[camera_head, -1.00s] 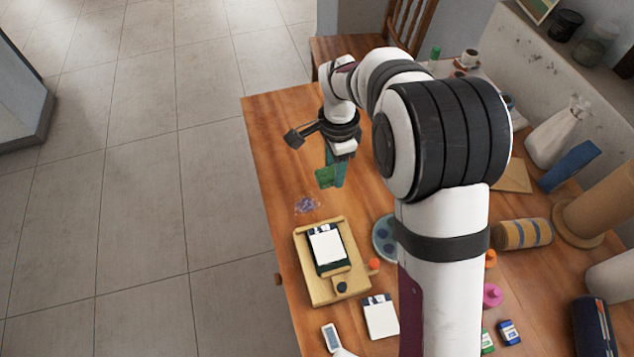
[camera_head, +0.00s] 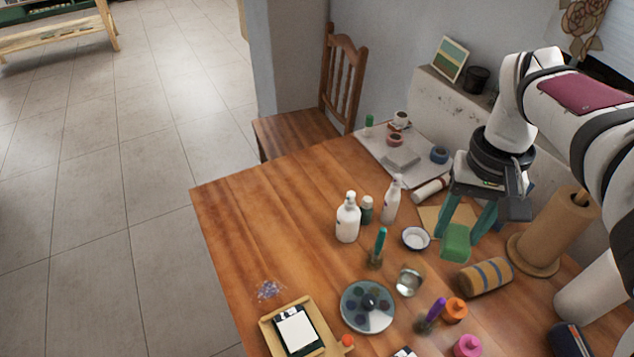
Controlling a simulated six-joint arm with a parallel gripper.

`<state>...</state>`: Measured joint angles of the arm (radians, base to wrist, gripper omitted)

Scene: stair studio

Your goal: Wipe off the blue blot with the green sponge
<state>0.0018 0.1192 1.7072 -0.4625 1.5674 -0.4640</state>
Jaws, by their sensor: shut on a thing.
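The green sponge (camera_head: 456,242) is in my gripper (camera_head: 460,228), at the right side of the wooden table. The teal fingers are shut on it. It hangs over the table beside the striped roll; I cannot tell whether it touches the surface. The blue blot (camera_head: 268,290) is a small, speckled bluish-purple patch on the bare wood near the left edge of the table. My gripper is well to the right of the blot and farther back, and nothing covers the blot.
A wooden tray with a notepad (camera_head: 262,324) lies just in front of the blot. A paint palette (camera_head: 368,284), a glass jar (camera_head: 409,282), white bottles (camera_head: 348,219) and a white bowl (camera_head: 415,238) stand between blot and gripper. A paper roll (camera_head: 555,228) stands at right.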

